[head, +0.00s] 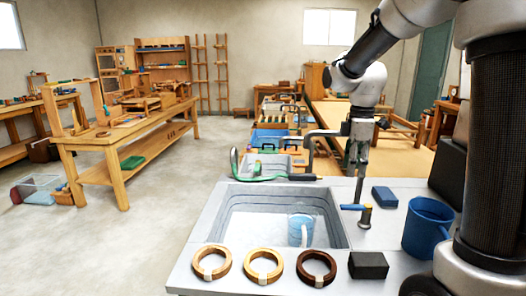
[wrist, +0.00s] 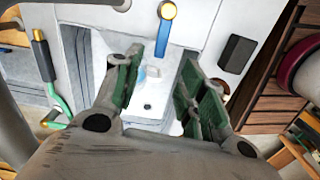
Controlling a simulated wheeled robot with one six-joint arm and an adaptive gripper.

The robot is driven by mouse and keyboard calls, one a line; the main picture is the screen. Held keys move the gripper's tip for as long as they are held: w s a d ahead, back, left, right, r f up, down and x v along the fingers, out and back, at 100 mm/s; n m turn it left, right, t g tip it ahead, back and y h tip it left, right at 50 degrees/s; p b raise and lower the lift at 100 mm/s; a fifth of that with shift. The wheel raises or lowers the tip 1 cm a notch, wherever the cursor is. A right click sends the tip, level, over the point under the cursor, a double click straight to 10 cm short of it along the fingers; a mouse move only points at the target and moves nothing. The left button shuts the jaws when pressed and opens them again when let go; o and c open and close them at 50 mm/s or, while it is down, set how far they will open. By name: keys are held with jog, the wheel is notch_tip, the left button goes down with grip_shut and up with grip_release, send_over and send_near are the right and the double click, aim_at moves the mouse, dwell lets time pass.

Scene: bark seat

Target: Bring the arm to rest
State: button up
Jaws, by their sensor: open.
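My gripper (head: 357,168) hangs from my arm at the right in the head view, pointing down, beside the sink's right rear corner. In the wrist view my gripper (wrist: 163,60) has its two green-padded fingers spread apart, with nothing held between them. The sink basin (wrist: 152,108) shows beyond and between them. A small blue-and-brass tap (head: 366,216) stands below my gripper in the head view, and it also shows above the fingers in the wrist view (wrist: 165,30). The fingers look apart from it.
The grey sink counter (head: 200,250) bears three rings (head: 263,266), a dark block (head: 368,265), a blue block (head: 384,197) and a blue mug (head: 427,226). A pale blue mug (head: 300,230) is in the basin. A green hose (head: 268,178) lies behind. Left floor is open before a workbench (head: 118,150).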

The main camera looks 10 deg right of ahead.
jog(key=s+d+r+m+t, duration=0.1)
jog(key=s+r+m+t, duration=0.1)
jog(key=s+m, duration=0.5)
jog(key=s+d+r+m+t, duration=0.1)
jog(key=s+m, duration=0.6)
jog(key=s, duration=0.9)
notch_tip(320, 180, up, 2)
jog(key=shift+m+t, duration=0.4)
jog(key=shift+t, duration=0.3)
jog(key=shift+f, duration=0.1)
